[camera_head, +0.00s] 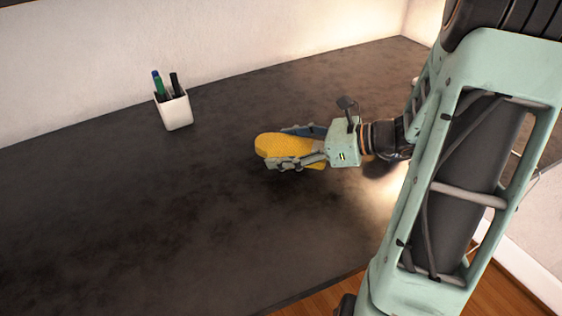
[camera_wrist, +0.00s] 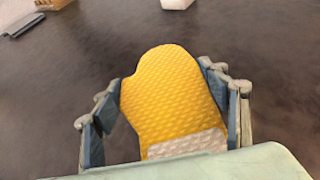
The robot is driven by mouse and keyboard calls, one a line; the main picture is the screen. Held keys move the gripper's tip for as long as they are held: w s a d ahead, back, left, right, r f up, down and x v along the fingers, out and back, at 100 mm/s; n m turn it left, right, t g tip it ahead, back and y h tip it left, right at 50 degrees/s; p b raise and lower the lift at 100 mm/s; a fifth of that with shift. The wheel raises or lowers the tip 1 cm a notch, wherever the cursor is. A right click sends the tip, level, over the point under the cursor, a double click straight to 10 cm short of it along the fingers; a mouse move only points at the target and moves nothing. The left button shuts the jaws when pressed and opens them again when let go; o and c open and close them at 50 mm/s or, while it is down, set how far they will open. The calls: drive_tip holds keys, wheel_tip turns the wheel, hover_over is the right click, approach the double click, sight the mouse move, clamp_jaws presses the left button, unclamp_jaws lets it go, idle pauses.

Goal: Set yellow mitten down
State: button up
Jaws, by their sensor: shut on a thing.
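The yellow mitten (camera_head: 282,145) is between the fingers of my gripper (camera_head: 290,148), over the middle of the dark tabletop (camera_head: 170,210). In the wrist view the mitten (camera_wrist: 172,95) shows a quilted yellow body with a pale cuff toward the palm. The fingers of my gripper (camera_wrist: 172,110) are shut on its two sides. The rounded end of the mitten points away from the palm. I cannot tell whether the mitten touches the tabletop or hangs a little above it.
A white pen cup (camera_head: 176,111) with several pens stands at the back left, near the wall. It also shows at the top of the wrist view (camera_wrist: 177,3). A wooden item (camera_wrist: 52,4) and a dark flat item (camera_wrist: 22,26) lie at the wrist view's upper left. The tabletop around the mitten is clear.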

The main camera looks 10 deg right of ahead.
drive_tip(key=shift+w+a+f, duration=0.2)
drive_tip(key=shift+w+f, duration=0.1)
drive_tip(key=shift+f, duration=0.25)
drive_tip(key=shift+w+f+b, duration=0.1)
drive_tip(key=shift+f+b, duration=0.5)
drive_tip(key=shift+f, duration=0.9)
drive_tip(key=shift+f, duration=0.2)
drive_tip(key=o, duration=1.2)
drive_tip(key=shift+c, duration=0.2)
drive_tip(key=shift+r, duration=0.1)
